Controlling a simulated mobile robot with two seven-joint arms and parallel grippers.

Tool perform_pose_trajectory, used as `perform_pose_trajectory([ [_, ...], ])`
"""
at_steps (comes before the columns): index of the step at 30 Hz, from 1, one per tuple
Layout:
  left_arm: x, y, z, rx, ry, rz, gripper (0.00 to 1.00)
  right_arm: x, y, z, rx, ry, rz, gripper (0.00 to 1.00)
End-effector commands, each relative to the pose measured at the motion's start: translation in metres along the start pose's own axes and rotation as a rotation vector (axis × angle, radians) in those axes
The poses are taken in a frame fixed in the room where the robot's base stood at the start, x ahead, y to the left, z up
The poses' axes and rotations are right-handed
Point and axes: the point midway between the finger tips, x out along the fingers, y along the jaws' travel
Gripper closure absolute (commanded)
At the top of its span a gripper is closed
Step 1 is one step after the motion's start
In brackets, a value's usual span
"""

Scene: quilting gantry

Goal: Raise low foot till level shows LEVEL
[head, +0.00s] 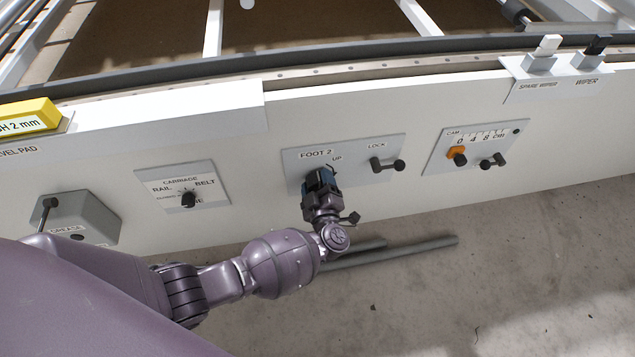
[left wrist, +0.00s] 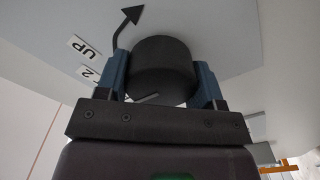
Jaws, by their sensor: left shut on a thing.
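The foot 2 panel (head: 350,158) is on the white front of the machine, labelled FOOT 2 and UP. My left gripper (head: 321,182) is at this panel. In the left wrist view its two blue fingers hold a dark round knob (left wrist: 163,62), one on each side. A bent black arrow (left wrist: 128,20) shows beside the knob near the UP label. The lock lever (head: 388,165) is at the panel's right and points right. My right gripper is not in view.
The carriage panel (head: 207,178) with a small black knob is to the left, beyond it a grey grease box (head: 78,220) with a lever. The cam panel (head: 440,160) is to the right. Spare wiper and wiper (head: 590,60) stand on the upper right ledge. Grey bars lie on the floor.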

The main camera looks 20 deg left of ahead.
Motion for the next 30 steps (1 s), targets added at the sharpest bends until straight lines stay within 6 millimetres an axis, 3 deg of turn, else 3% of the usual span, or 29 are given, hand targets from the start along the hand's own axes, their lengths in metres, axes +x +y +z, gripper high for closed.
perform_pose_trajectory([
  [10,0.001,0.003,-0.003,0.200,0.003,-0.001,0.62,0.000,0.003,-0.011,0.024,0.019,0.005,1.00],
  [30,0.001,0.004,-0.001,0.835,0.001,-0.002,0.62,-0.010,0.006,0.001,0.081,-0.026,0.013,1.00],
])
